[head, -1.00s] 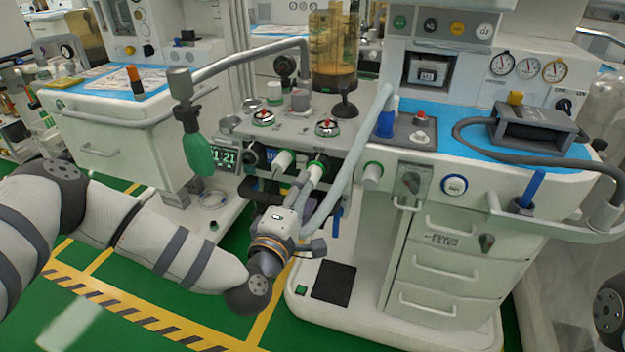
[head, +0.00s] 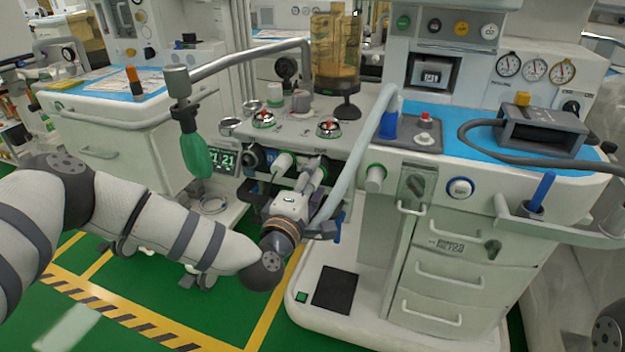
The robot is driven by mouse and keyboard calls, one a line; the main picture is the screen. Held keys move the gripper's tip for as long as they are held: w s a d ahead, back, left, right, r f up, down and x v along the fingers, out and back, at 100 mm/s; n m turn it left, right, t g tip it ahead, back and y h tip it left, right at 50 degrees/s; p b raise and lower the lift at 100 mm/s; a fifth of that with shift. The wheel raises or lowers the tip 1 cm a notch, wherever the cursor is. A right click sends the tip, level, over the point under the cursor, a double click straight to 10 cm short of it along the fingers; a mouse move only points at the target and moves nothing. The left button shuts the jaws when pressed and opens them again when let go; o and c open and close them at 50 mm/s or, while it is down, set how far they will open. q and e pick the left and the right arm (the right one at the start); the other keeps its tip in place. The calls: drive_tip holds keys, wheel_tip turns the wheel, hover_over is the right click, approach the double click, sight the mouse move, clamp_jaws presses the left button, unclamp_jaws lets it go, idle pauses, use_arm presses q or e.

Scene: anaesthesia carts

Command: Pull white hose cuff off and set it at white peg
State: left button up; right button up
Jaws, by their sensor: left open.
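A pale grey hose (head: 352,165) arcs down from the machine top past the right cuff. A short white peg (head: 375,178) with a green ring sticks out further right and looks bare. My left gripper (head: 302,187) is open just below and in front of the right cuff; its fingers are partly hidden, and I cannot tell whether they touch it. My right gripper is out of view.
A grey bar (head: 250,62) with a green bag (head: 196,155) hangs to the left. The machine's drawers (head: 445,270) are to the right, above a white base (head: 310,315). Red-topped valves (head: 330,128) stand on the shelf above the cuffs.

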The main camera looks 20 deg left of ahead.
sight(308, 187)
use_arm(q)
drive_tip(key=shift+c, duration=0.6)
clamp_jaws()
drive_tip(key=shift+s, duration=0.1)
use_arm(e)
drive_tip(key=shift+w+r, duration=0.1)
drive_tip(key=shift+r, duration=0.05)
use_arm(q)
drive_tip(key=shift+s+a+p, duration=0.1)
drive_tip(key=shift+s+p, duration=1.05)
drive_tip(key=shift+s, duration=1.8)
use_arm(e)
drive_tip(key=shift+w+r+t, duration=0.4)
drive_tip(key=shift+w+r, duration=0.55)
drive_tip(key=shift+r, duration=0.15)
use_arm(q)
drive_tip(key=shift+s, duration=0.1)
drive_tip(key=s+r+p, duration=0.1)
drive_tip(key=s+r, duration=0.3)
drive_tip(key=s, duration=0.4)
drive_tip(key=s+r+p, duration=0.2)
drive_tip(key=s+r, duration=0.2)
drive_tip(key=s, duration=0.3)
drive_tip(key=shift+s+a+r+y, duration=0.2)
drive_tip(key=shift+s+a+y, duration=0.1)
drive_tip(key=shift+s, duration=0.1)
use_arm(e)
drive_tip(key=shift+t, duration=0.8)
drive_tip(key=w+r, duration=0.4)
